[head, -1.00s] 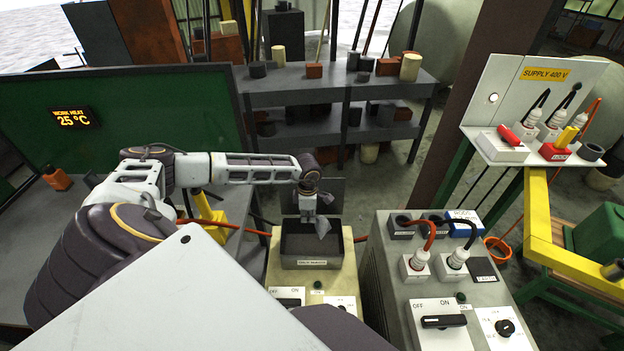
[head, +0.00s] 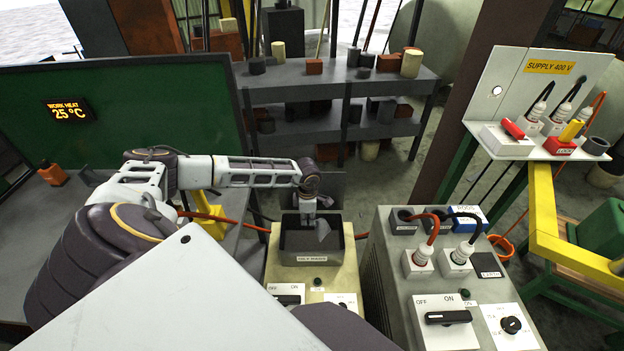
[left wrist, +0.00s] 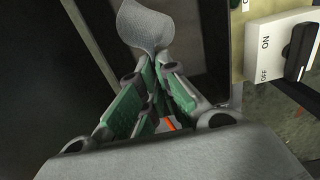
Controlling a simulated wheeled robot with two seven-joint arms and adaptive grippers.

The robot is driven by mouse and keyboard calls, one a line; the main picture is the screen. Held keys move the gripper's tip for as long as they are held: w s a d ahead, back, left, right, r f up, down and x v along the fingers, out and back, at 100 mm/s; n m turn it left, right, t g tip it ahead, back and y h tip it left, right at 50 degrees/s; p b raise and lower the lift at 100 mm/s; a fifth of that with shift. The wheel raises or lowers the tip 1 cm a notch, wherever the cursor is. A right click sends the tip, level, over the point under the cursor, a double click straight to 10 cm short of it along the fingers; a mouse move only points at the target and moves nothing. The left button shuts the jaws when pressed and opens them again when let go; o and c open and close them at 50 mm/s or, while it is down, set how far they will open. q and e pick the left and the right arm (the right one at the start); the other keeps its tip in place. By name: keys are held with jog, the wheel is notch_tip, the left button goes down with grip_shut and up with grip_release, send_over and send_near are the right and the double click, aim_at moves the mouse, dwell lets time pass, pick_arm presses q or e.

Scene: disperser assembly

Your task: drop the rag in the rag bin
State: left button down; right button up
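The rag (head: 323,231) is a small grey cloth. My left gripper (head: 308,220) reaches in from the left and is over a dark open-topped box (head: 311,260) on a beige cabinet. The box carries a white label too small to read; it is the likely rag bin. In the left wrist view, the green-padded fingers of my left gripper (left wrist: 154,62) close together on the lower end of the rag (left wrist: 143,25), which fans out beyond the tips. The rag is at the box opening; I cannot tell if it touches the inside. My right gripper is not in view.
A grey cabinet (head: 405,290) with plugs, cables and a switch stands to the right of the box. A dark shelf (head: 345,85) with several blocks stands behind. A green-backed workbench (head: 110,125) is at the left.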

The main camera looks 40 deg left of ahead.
pick_arm(q)
jog(key=c, duration=1.4)
grip_release()
jog(key=shift+c, duration=0.2)
jog(key=o, duration=0.5)
jog(key=shift+c, duration=0.2)
jog(key=shift+o, duration=0.2)
jog(key=o, duration=0.6)
jog(key=shift+r+p, duration=1.8)
jog(key=shift+r, duration=7)
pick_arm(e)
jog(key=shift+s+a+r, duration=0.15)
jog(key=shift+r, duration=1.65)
